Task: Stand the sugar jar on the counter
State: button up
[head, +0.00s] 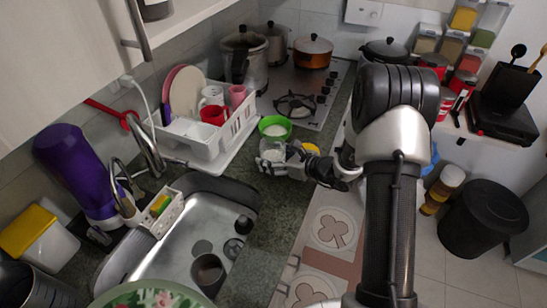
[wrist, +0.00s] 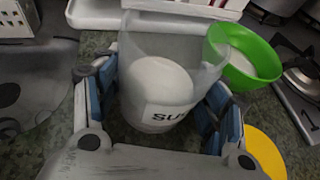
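The sugar jar (wrist: 160,85) is clear, with white sugar inside and a partly visible label starting "SU". In the wrist view my gripper (wrist: 160,105) has its blue-padded fingers on both sides of the jar, seemingly against its walls. In the head view the jar (head: 271,150) is at the end of my gripper (head: 277,163), over the dark speckled counter (head: 262,205) in front of the dish rack. It looks roughly upright. I cannot tell whether its base touches the counter.
A green bowl (head: 275,127) with white contents is close behind the jar; it also shows in the wrist view (wrist: 240,55). A yellow round object (head: 311,149) lies to the right. The dish rack (head: 215,135) and sink (head: 190,240) are to the left, the stove (head: 305,95) behind.

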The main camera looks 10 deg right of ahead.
jog(key=o, duration=0.4)
